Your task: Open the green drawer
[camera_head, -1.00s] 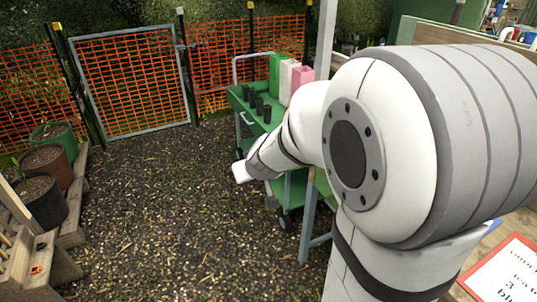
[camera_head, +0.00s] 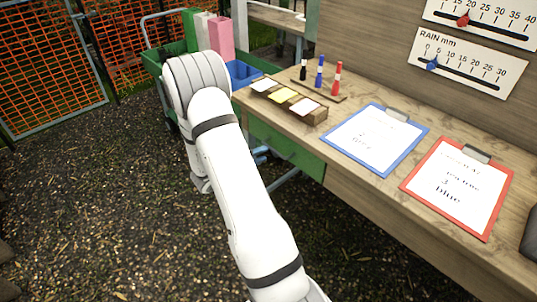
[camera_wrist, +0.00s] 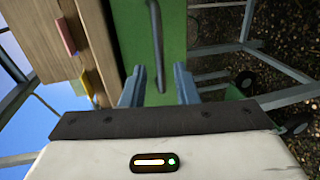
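The green drawer (camera_head: 288,147) is set under the wooden bench top in the head view, and its front looks flush with the bench. In the wrist view the green drawer front (camera_wrist: 195,40) fills the upper middle. Its grey bar handle (camera_wrist: 157,45) runs up and down in that picture. My gripper (camera_wrist: 159,70) is open, with one blue-grey finger on each side of the handle's lower end. I see a gap between handle and fingers; contact cannot be made out. In the head view my gripper (camera_head: 261,155) is partly hidden by my arm, close to the drawer.
The wooden bench top (camera_head: 350,103) holds a blue clipboard (camera_head: 375,137), a red clipboard (camera_head: 459,186), a block with coloured cards (camera_head: 290,102) and coloured markers. A green cart (camera_head: 153,64) stands beyond my arm. Gravel ground (camera_head: 95,210) at left is clear.

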